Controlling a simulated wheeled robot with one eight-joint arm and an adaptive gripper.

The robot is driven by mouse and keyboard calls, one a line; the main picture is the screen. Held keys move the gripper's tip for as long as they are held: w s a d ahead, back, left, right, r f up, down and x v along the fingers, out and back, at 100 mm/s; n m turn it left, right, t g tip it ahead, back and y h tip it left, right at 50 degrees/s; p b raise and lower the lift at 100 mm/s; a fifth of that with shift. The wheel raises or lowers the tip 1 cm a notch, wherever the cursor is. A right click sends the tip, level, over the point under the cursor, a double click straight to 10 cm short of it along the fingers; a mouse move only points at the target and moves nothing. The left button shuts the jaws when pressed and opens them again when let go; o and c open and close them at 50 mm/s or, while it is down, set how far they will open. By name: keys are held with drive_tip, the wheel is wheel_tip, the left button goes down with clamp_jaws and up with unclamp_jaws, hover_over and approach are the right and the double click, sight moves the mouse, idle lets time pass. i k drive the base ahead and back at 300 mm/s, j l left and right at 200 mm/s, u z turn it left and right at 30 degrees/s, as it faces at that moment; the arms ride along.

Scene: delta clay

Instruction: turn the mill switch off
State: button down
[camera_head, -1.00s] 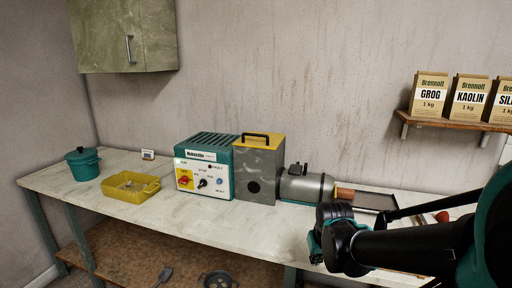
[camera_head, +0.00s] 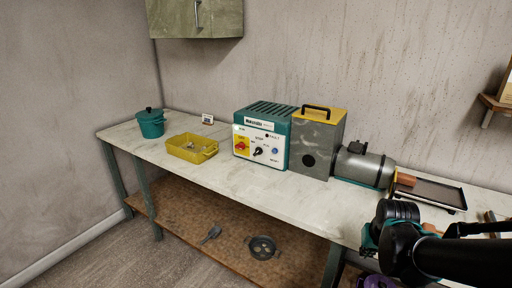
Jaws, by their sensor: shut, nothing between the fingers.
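The teal control box (camera_head: 264,123) stands on the bench, with a white front panel. The small labels and exact switch positions are too small to read. The grey mill housing (camera_head: 318,150) with a yellow top and black handle stands right beside the box. My gripper (camera_head: 370,242) is at the lower right, shut, over the bench's front edge, well away from the panel.
A yellow tray (camera_head: 207,156), a teal pot (camera_head: 150,124) and a small card (camera_head: 207,119) are on the bench left of the box. A grey motor (camera_head: 362,169) and dark tray (camera_head: 432,190) are to the right. The bench (camera_head: 235,185) before the panel is clear.

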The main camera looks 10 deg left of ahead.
sight(241, 146)
drive_tip(key=j+u, duration=0.35)
drive_tip(key=i+j+u, duration=0.15)
drive_tip(key=u, duration=0.2)
drive_tip(key=j, duration=0.1)
